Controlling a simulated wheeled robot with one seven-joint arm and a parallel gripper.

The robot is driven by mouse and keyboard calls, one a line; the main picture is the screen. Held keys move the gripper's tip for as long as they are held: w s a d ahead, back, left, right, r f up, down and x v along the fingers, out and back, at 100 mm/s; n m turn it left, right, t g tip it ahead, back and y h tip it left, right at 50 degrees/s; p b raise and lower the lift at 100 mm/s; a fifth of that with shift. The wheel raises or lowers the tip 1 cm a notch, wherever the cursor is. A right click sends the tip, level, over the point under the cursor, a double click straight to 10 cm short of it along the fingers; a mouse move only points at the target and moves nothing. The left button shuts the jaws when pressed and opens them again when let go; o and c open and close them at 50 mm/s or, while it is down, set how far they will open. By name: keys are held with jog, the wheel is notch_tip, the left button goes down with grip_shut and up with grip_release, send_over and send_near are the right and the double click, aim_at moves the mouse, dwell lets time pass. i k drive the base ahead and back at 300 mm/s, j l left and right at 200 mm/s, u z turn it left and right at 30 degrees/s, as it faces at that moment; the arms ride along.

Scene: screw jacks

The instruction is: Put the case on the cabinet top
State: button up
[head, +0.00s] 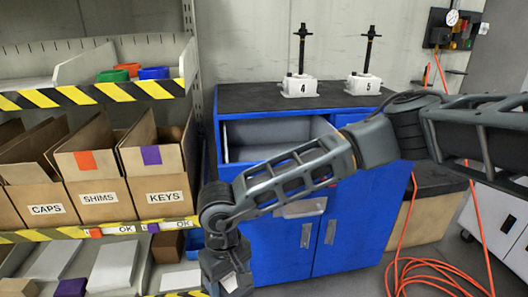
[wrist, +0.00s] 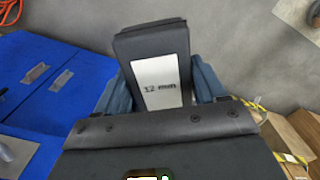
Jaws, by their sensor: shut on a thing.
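A dark case (wrist: 150,42) with a white label reading "12 mm" is between the two fingers of my gripper (wrist: 158,85) in the wrist view. My gripper is shut on it. In the head view my gripper (head: 226,272) hangs low at the bottom edge, in front of and left of the blue cabinet's doors, well below its top; I cannot make out the case clearly there. The cabinet top (head: 240,97) is dark and flat. Two white screw jacks with black spindles, number 4 (head: 300,87) and number 5 (head: 363,84), stand on it.
The cabinet's upper left drawer (head: 270,135) is open, below the top. A shelf rack at left holds cardboard boxes marked CAPS (head: 46,209), SHIMS (head: 98,198) and KEYS (head: 160,197). An orange hose (head: 440,275) lies on the floor at right. The cabinet top's left part is clear.

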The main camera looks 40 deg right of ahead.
aim_at(244, 100)
jog(key=i+j+u, duration=0.55)
jog(key=u, duration=0.15)
jog(key=i+j+z, duration=0.15)
jog(key=z, duration=0.2)
jog(key=i+j+z, duration=0.3)
